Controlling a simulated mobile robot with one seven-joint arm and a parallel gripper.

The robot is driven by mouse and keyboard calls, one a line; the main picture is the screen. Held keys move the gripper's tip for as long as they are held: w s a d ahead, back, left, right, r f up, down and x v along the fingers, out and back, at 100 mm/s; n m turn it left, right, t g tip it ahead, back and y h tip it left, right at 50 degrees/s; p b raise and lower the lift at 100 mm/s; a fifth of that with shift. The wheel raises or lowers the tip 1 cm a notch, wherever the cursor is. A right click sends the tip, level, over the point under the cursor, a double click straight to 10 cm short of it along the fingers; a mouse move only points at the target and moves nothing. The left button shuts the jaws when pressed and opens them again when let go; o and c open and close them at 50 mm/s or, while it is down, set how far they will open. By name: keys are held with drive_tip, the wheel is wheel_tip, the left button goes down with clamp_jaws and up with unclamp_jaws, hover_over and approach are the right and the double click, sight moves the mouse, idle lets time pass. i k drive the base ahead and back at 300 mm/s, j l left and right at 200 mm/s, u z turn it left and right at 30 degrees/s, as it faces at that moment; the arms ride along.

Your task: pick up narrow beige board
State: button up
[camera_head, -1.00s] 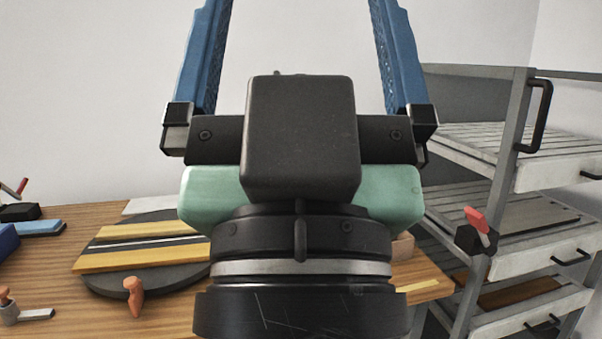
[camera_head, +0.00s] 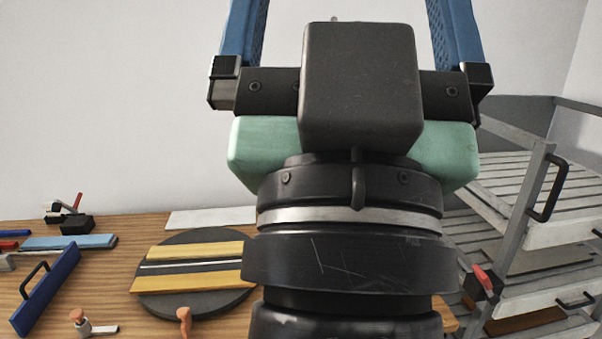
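My gripper (camera_head: 348,14) points up at the top of the view, its two blue fingers wide apart with only the wall visible between them. Their tips are cut off by the top edge. Two narrow yellow-tan strips, the rear one (camera_head: 200,249) and the front one (camera_head: 190,285), lie on a dark round disc (camera_head: 222,309) on the table. A pale off-white board (camera_head: 208,218) lies flat behind the disc. I cannot tell which of these is the narrow beige board. My arm hides the strips' right ends and the table behind it.
The wooden table (camera_head: 110,285) also holds a blue handled block (camera_head: 48,290), a light blue bar (camera_head: 68,242) and orange-handled clamps (camera_head: 184,320). A grey slatted rack (camera_head: 520,225) stands at the right, with a red-handled clamp (camera_head: 483,279) on its near post.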

sight(152, 285)
drive_tip(key=i+j, duration=0.25)
drive_tip(key=j, duration=0.15)
drive_tip(key=i+j, duration=0.2)
drive_tip(key=j, duration=0.15)
drive_tip(key=i+j+z, duration=0.1)
drive_tip(key=i+j, duration=0.15)
drive_tip(key=j, duration=0.15)
drive_tip(key=i+j, duration=0.2)
drive_tip(key=j, duration=0.2)
drive_tip(key=i+j, duration=0.2)
drive_tip(key=j, duration=0.2)
drive_tip(key=i+j+z, duration=0.1)
drive_tip(key=i+j, duration=0.15)
drive_tip(key=j, duration=0.15)
drive_tip(key=i+j, duration=0.2)
drive_tip(key=j, duration=0.2)
